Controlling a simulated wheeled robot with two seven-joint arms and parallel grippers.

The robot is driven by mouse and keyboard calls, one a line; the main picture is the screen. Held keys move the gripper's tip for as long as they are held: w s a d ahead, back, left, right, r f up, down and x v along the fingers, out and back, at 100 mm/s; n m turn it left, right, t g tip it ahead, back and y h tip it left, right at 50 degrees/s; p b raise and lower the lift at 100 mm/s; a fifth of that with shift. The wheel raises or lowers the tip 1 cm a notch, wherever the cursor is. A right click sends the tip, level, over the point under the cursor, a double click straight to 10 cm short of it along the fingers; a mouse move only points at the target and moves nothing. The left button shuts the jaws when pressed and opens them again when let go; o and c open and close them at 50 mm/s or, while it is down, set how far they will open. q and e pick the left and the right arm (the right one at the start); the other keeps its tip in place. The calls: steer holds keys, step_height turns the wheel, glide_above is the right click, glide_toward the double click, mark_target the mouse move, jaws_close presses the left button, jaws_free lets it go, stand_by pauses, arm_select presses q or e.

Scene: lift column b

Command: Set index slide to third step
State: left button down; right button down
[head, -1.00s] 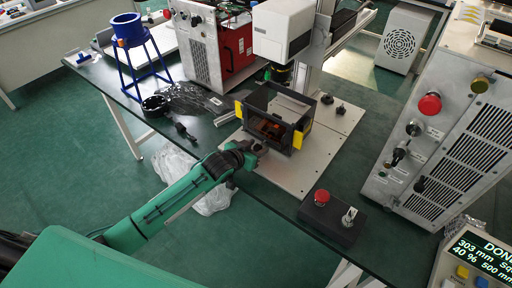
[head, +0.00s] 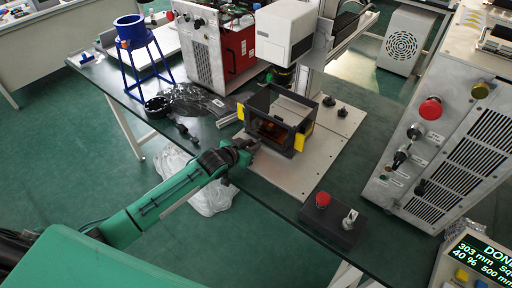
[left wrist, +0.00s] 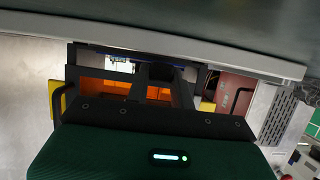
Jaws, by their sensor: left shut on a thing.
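My left gripper (head: 250,145) is at the front left corner of a dark open-framed box (head: 272,132) with yellow side parts, low over the pale base plate (head: 300,176). It is shut on a small part, which I take to be the index slide; the jaws hide most of it, and I cannot read which step it is at. A narrow metal strip (head: 229,119) lies left of the box. In the left wrist view the box's dark frame and orange inside (left wrist: 118,88) show beyond my gripper's dark body; the fingertips are not clear there. My right gripper is not in view.
A white machine head (head: 284,32) hangs above the box. A black button box (head: 330,228) with a red button sits at the front edge. A large control panel (head: 440,140) stands at right. Cables and a blue stand (head: 135,40) are at left.

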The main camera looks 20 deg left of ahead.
arm_select(q)
steer(key=c, duration=1.4)
jaws_free()
steer(key=shift+a, duration=0.1)
steer(key=shift+c, duration=0.2)
steer(key=shift+o, duration=1.2)
steer(key=v, duration=1.2)
steer(key=shift+s+a+r+b, duration=0.1)
steer(key=shift+s+b, duration=0.15)
steer(key=shift+b, duration=0.1)
steer(key=shift+s+a+r, duration=0.15)
steer(key=shift+s+r, duration=0.1)
steer(key=shift+s, duration=0.25)
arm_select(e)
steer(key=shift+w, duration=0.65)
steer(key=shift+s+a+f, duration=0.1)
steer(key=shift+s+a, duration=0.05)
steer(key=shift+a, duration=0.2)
